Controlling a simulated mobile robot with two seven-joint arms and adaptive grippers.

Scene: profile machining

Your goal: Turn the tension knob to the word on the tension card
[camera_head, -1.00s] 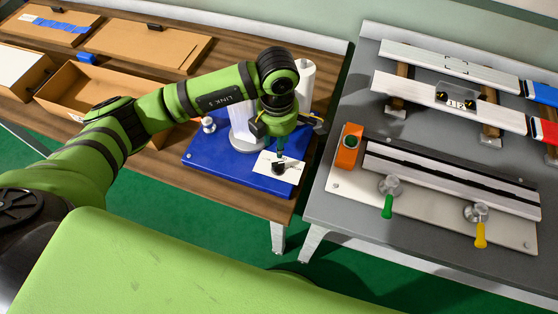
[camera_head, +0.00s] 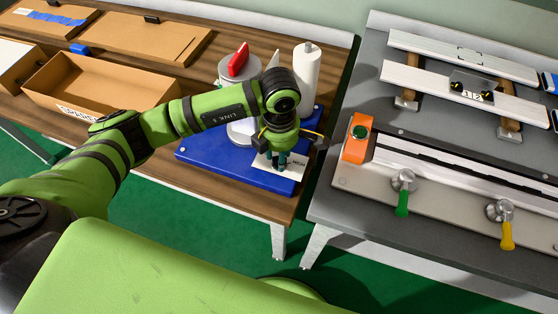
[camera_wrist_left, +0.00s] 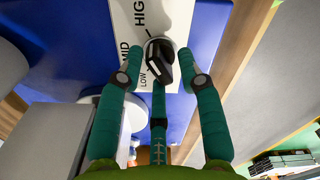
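The black tension knob (camera_wrist_left: 160,62) sits on a white dial plate (camera_wrist_left: 121,12) printed LOW, MID and HIGH, in the left wrist view. LOW is printed beside the knob. I cannot clearly tell where its pointer aims. My left gripper (camera_wrist_left: 172,62) is open, its teal fingers on both sides of the knob with visible gaps. In the head view the left gripper (camera_head: 281,167) is over the plate (camera_head: 261,164) and hides the knob. I cannot make out a separate tension card. My right gripper is out of view.
The plate lies on a blue base (camera_head: 205,156) with a grey drum, a red part (camera_head: 238,60) and a white cylinder (camera_head: 306,70) behind the gripper. Cardboard boxes (camera_head: 100,85) stand left. A grey table (camera_head: 400,235) with clamps and rails is at right, across a gap.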

